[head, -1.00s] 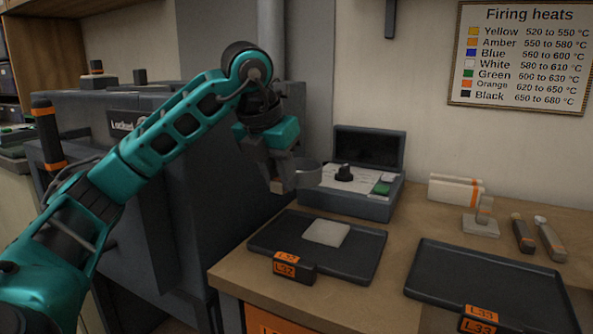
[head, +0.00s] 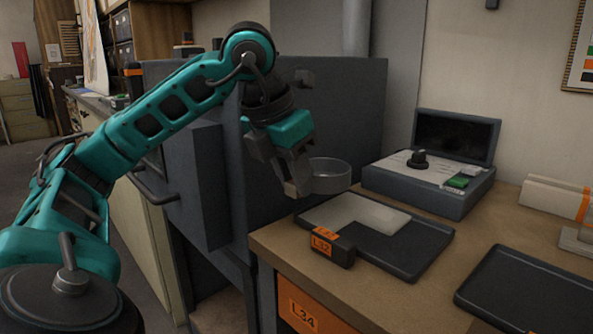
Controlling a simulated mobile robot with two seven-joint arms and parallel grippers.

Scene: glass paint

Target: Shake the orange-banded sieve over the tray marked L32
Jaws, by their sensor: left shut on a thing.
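My left gripper (head: 295,170) is shut on a round grey metal sieve (head: 331,177), gripping it at its left side. No orange band shows on the part of the sieve in view. The sieve is above the far left part of the dark tray (head: 415,262), apart from it. The tray lies on the wooden bench, with an orange label L32 (head: 322,246) on a block at its front left. A flat pale sheet (head: 372,212) lies in the tray; the label block hides a little of the tray. My right gripper is not in view.
A dark open-lidded box (head: 430,188) with a knob stands behind the tray. Another dark tray (head: 530,295) is at right, partly cut off. White orange-banded blocks (head: 555,198) lie at the far right. A grey kiln-like cabinet (head: 340,115) stands behind my arm.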

